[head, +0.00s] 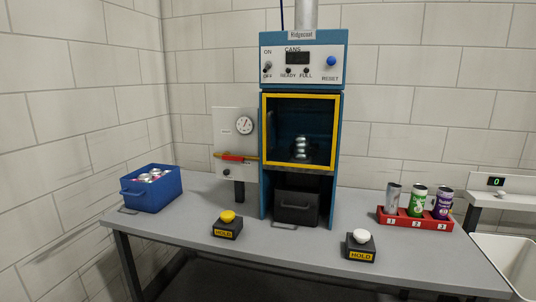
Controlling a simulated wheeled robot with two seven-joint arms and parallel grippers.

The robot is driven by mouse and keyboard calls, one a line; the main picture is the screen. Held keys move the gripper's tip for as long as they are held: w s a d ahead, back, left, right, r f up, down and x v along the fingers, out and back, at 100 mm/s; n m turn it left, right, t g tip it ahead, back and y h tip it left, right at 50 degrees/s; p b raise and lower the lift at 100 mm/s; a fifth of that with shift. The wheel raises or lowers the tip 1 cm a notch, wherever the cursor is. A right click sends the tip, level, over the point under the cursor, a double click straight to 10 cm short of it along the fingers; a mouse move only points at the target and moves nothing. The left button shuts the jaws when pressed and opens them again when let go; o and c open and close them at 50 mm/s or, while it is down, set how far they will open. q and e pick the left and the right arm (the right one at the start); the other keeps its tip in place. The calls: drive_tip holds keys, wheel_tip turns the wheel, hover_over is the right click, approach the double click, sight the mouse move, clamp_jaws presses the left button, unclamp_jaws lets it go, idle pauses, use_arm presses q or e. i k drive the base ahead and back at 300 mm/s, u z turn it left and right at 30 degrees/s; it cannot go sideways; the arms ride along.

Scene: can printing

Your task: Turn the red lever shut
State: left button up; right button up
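The red lever (233,158) is on a pale grey panel (227,120) left of the blue machine (303,65). It looks roughly horizontal, lying along a thin yellow pipe (249,160). A round gauge (244,125) is above it and a dark knob (226,172) is below it. The lever is too small to tell whether the valve is open or shut. Neither of my grippers is in view.
A yellow-framed chamber (285,120) holds a silver stack. On the grey table (185,225) are a blue bin (152,196) of cans, a yellow-button box (227,226), a white-button box (360,246) and a red rack (397,220) with three cans. The table's front left is clear.

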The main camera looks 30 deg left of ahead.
sight(226, 156)
drive_tip(key=u, duration=0.15)
drive_tip(key=i, duration=0.85)
drive_tip(key=u, duration=0.3)
